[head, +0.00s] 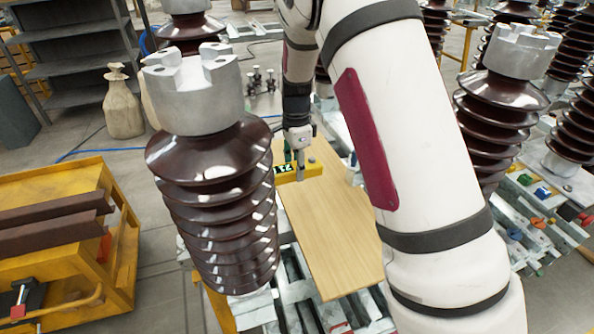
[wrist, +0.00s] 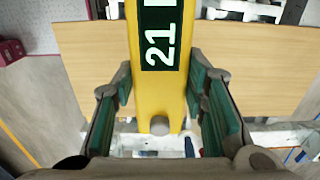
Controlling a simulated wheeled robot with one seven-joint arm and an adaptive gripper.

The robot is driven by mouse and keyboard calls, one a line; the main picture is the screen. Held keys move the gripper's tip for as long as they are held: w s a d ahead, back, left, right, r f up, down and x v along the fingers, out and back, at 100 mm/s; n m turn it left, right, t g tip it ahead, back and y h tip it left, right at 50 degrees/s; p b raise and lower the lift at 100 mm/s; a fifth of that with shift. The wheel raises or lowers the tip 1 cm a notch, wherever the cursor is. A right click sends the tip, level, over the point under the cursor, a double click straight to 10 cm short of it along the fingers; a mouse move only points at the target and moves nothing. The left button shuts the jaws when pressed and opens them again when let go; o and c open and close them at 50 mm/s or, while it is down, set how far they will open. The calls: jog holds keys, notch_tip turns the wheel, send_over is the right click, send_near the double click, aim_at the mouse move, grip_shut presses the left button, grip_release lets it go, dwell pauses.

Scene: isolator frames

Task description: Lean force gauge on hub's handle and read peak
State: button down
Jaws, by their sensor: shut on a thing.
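The force gauge is a yellow body with a dark display (wrist: 160,35). In the wrist view the display shows a sideways "21" and part of another character cut off by the top edge. My gripper (wrist: 161,98) has its green-padded fingers on either side of the yellow body (wrist: 157,95) and is shut on it. A round grey knob is at the gauge's near end. In the head view my gripper (head: 299,155) points down to the yellow gauge (head: 303,171), which is over the wooden board. I cannot make out the hub or its handle.
A pale wooden board (head: 335,235) lies on a metal frame below the gauge. A tall brown ribbed insulator (head: 215,185) stands close to its left, another (head: 490,120) to the right. A yellow cart (head: 75,250) is at left. Sacks (head: 122,105) stand near grey shelves (head: 75,45).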

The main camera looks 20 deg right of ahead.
aim_at(296, 166)
jog(key=shift+r+p, duration=1.15)
jog(key=shift+r, duration=3.5)
